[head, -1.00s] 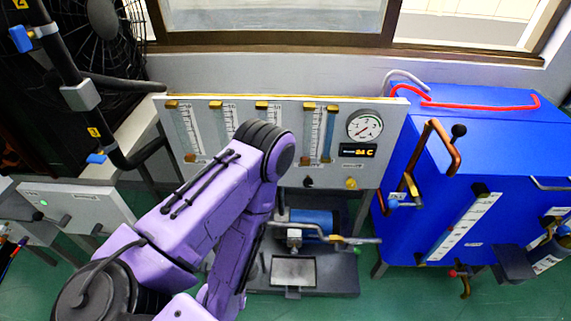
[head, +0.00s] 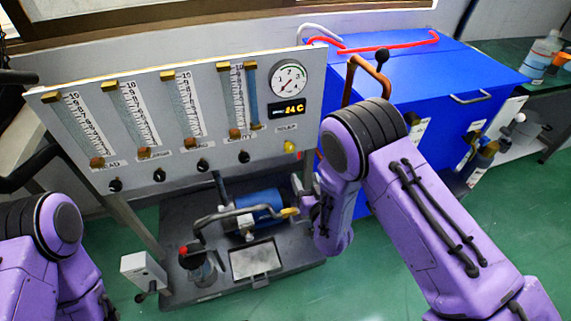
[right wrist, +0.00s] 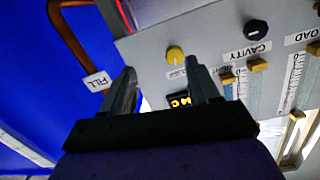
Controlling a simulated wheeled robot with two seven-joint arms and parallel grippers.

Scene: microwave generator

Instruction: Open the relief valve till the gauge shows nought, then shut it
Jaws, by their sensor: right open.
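The yellow relief valve knob (head: 290,147) sits at the lower right of the grey panel (head: 215,150). The round white gauge (head: 289,78) is above it, with a dark orange-lit display between them. The gauge needle is too small to read surely. My right gripper (head: 304,190) is below the knob in the head view, partly hidden by my own arm. In the right wrist view my right gripper (right wrist: 160,66) is open and empty.
Several flow tubes with black knobs (head: 202,166) fill the panel's left part. A blue cabinet (head: 440,80) with a copper pipe (head: 350,85) stands to the right. Below the panel is a dark base with a blue pump (head: 262,203) and a metal handle. Green floor is clear at the front.

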